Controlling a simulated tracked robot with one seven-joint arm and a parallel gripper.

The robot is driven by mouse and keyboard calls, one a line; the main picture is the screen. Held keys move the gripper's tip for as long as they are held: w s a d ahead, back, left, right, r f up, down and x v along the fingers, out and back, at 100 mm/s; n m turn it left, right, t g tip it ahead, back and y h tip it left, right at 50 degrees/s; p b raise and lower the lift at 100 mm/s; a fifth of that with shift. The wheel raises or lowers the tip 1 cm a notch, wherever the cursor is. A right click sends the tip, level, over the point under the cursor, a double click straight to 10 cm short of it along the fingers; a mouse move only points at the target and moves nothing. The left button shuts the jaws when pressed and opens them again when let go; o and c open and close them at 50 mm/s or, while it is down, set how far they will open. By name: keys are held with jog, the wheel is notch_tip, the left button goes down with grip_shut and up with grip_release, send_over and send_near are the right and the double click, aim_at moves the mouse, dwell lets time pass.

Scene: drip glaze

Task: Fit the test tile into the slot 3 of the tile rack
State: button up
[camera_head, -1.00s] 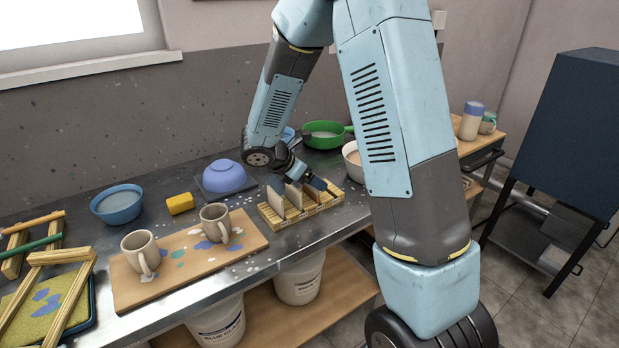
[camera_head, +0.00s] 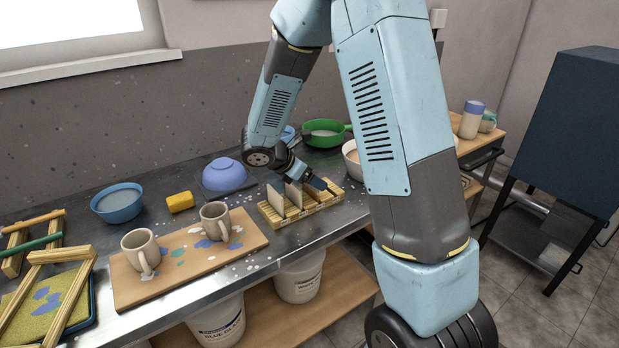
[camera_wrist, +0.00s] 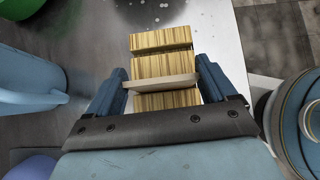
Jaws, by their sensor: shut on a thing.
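The pale beige test tile (camera_wrist: 160,83) is between the two blue fingers of my gripper (camera_wrist: 164,84), which is shut on it. It shows edge-on in the wrist view, across the light wooden tile rack (camera_wrist: 160,41). In the head view the tile (camera_head: 292,194) stands about upright at the rack (camera_head: 301,216), between the fingers (camera_head: 297,186). I cannot tell whether its lower edge is inside a slot or just above one. The slot numbers cannot be read, and the tile and fingers hide part of the rack.
A board (camera_head: 190,262) with two mugs lies left of the rack. A lilac bowl (camera_head: 224,176), yellow sponge (camera_head: 180,203) and blue bowl (camera_head: 118,204) stand behind it. The table's front edge is close to the rack.

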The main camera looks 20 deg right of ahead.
jog(key=o, duration=1.8)
jog(key=shift+o, duration=0.2)
jog(key=shift+a+r, duration=0.1)
jog(key=shift+v, duration=2.9)
jog(key=shift+a, duration=0.1)
